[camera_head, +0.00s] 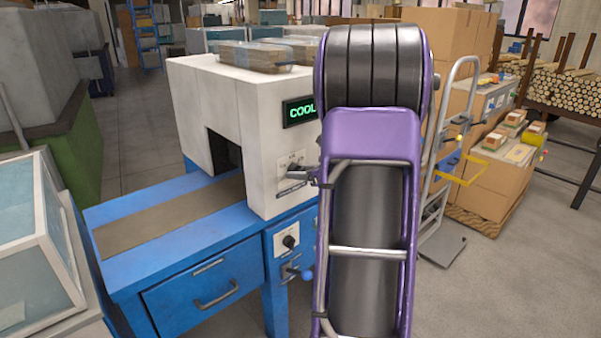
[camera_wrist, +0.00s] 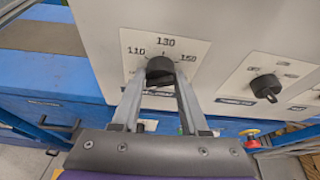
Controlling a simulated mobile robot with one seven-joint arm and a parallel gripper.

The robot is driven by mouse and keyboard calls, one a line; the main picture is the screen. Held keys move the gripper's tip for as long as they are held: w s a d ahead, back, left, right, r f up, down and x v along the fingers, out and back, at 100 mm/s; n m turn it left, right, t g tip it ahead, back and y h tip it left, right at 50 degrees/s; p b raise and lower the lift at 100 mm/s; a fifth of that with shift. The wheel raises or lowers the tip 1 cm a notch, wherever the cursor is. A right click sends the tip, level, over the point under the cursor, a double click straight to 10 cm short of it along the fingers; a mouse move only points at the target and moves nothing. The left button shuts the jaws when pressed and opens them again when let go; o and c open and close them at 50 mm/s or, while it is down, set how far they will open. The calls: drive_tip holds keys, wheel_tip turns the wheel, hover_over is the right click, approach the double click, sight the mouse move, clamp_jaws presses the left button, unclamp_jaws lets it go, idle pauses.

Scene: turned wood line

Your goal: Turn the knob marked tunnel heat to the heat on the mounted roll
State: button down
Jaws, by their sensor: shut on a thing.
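A black knob (camera_wrist: 160,68) sits on a white plate (camera_wrist: 205,45) with the printed values 110, 130 and what looks like 150 or 160. My gripper (camera_wrist: 160,80) is shut on this knob, one finger on each side. The label under the knob is partly covered by the fingers and cannot be read. Which value the knob points at is hard to tell. In the head view my gripper (camera_head: 290,181) is at the front of the white machine (camera_head: 263,175), partly hidden by my purple arm. I cannot make out a mounted roll.
A second black knob (camera_wrist: 264,86) is on a plate to the right. The machine's display (camera_head: 300,111) reads COOL, partly covered by my arm. Below are a lower knob (camera_head: 290,241) and a blue ball handle (camera_head: 307,275). A hand truck (camera_head: 440,170) stands at right.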

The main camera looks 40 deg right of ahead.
drive_tip(key=m+t+y+b, duration=0.1)
drive_tip(key=m+y, duration=0.1)
drive_tip(key=m, duration=0.4)
drive_tip(key=m+t+y+b, duration=0.1)
drive_tip(key=m+t+y, duration=0.1)
drive_tip(key=m, duration=0.4)
drive_tip(key=m+t+y+b, duration=0.1)
drive_tip(key=m+y, duration=0.2)
drive_tip(key=m, duration=0.3)
drive_tip(key=shift+d+f+m+y, duration=0.25)
drive_tip(key=shift+f+m+y, duration=0.05)
drive_tip(key=shift+f+m, duration=0.1)
idle(0.4)
drive_tip(key=shift+t, duration=0.3)
drive_tip(key=shift+c, duration=2.1)
unclamp_jaws()
drive_tip(key=shift+s, duration=0.1)
